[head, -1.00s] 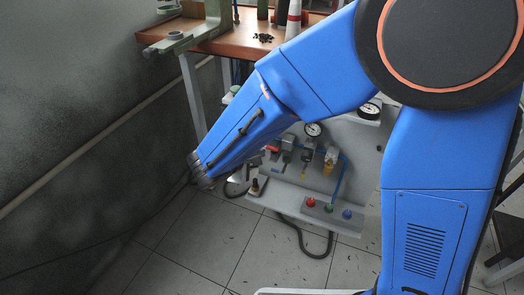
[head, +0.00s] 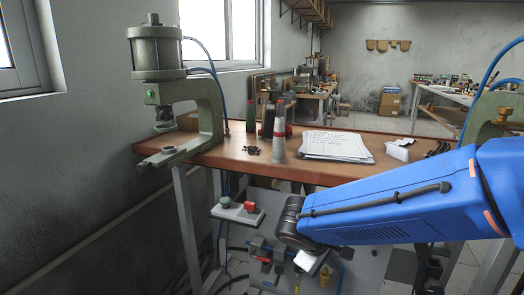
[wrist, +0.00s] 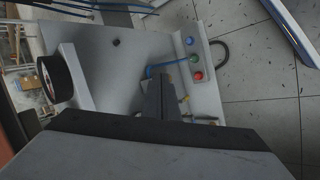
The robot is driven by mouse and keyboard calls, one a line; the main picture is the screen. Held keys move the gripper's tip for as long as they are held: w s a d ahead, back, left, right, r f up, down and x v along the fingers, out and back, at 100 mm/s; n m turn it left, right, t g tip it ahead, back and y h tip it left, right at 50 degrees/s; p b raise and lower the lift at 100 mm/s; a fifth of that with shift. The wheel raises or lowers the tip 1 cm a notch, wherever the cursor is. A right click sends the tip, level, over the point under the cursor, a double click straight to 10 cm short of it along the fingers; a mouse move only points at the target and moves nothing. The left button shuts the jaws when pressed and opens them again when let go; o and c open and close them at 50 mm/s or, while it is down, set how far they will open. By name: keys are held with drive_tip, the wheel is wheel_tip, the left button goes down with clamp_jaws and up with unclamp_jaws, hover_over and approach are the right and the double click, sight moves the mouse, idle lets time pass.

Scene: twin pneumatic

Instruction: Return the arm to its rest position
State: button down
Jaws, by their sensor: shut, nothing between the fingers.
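My blue arm reaches in from the right in the head view, nearly level, with its dark wrist bent down in front of the table's front edge. My gripper (wrist: 163,82) shows as grey fingers near the middle of the wrist view, shut with nothing between them. It points at the grey pneumatic panel (wrist: 115,65) below the table, which has blue, green and red buttons (wrist: 193,58). In the head view the gripper hangs below the wrist, partly hidden, over the valves. I cannot tell the gap to the panel.
A second green press (head: 490,112) stands at right. A small box with buttons (head: 238,211) sits below the table edge.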

drive_tip(key=s+d+r+m+y, duration=0.2)
drive_tip(key=s+d+m, duration=0.2)
drive_tip(key=s, duration=0.4)
drive_tip(key=s+d+r+m+y, duration=0.3)
drive_tip(key=s+d+m, duration=0.1)
drive_tip(key=s, duration=0.5)
drive_tip(key=shift+d+y, duration=0.3)
drive_tip(key=shift+d, duration=0.6)
drive_tip(key=shift+w, duration=0.1)
